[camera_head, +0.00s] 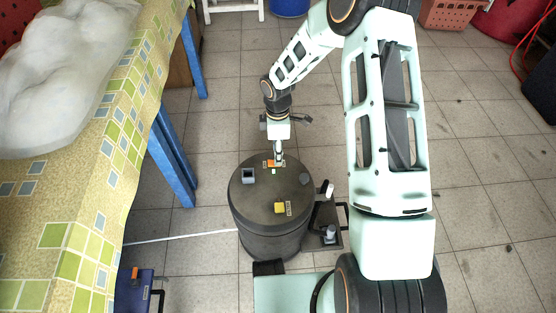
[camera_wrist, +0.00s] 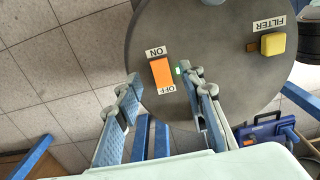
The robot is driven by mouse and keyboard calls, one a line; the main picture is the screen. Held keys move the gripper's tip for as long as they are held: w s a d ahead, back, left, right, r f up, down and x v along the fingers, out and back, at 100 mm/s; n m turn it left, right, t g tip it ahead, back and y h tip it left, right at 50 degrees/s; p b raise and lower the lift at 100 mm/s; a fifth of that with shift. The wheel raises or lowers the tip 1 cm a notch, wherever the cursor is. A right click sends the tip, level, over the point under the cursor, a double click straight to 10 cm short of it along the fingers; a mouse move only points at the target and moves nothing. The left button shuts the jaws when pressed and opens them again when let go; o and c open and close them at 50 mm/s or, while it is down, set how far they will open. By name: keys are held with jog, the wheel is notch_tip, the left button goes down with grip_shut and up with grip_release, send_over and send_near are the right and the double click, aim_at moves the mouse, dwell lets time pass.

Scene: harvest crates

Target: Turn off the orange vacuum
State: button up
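The vacuum (camera_head: 255,220) is a dark grey upright drum on the floor. Its round lid (camera_wrist: 215,30) fills the top of the wrist view. An orange rocker switch (camera_wrist: 162,72) sits on the lid between an ON label (camera_wrist: 156,51) and an OFF label (camera_wrist: 166,90); the switch also shows in the head view (camera_head: 270,163). A small green mark (camera_wrist: 178,70) is beside it. My gripper (camera_wrist: 165,78) is open and empty, pointing down at the lid, with its fingers apart on either side of the switch. I cannot tell whether a fingertip touches the lid.
A yellow FILTER button (camera_wrist: 273,44) is also on the lid. A table with a patterned cloth (camera_head: 75,220) and blue legs (camera_head: 172,150) stands at left. A blue toolbox (camera_wrist: 265,130) is on the floor. Tiled floor at right is mostly free.

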jog(key=shift+f+b, duration=0.35)
jog(key=shift+f, duration=1.45)
grip_shut()
